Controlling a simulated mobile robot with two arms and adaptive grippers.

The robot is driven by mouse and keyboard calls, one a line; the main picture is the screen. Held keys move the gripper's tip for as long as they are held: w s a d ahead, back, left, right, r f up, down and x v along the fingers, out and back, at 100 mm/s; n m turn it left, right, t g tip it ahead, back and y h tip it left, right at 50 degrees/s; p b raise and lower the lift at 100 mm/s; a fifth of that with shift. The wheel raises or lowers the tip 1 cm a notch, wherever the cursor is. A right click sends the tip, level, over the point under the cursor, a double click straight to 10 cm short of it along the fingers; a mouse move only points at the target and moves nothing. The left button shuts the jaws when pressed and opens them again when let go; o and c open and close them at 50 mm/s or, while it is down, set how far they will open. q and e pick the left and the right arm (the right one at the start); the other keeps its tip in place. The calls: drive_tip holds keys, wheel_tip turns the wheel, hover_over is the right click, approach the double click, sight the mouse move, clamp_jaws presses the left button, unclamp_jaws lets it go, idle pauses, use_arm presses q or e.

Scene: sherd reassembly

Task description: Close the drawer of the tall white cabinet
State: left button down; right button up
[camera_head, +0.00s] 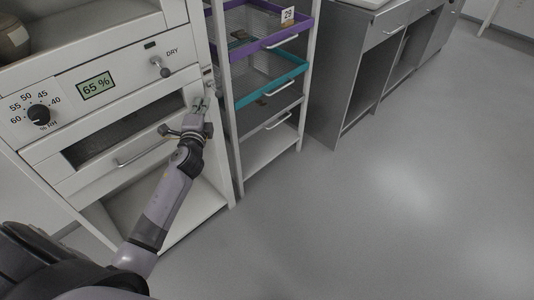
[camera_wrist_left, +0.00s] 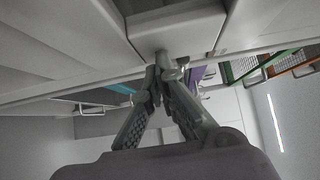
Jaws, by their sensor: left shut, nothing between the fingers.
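The tall white cabinet (camera_head: 120,45) stands at the left in the head view, with a humidity panel on its front. Its drawer (camera_head: 130,165) sits below the panel and is partly pulled out. A dark interior shows behind the drawer front, which carries a bar handle (camera_head: 142,154). My left gripper (camera_head: 201,102) is at the right end of the drawer, close to the cabinet's right post. In the left wrist view its fingertips (camera_wrist_left: 163,62) meet with nothing between them, close to a white edge. I cannot tell whether they touch it. My right gripper is not in view.
A grey workbench (camera_head: 345,60) is further right. The floor (camera_head: 400,200) in front is clear.

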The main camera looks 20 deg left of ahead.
use_arm(q)
drive_tip(key=shift+w+a+r, duration=0.1)
drive_tip(key=shift+w+a, duration=0.15)
drive_tip(key=shift+a, duration=0.4)
drive_tip(key=shift+s, duration=0.1)
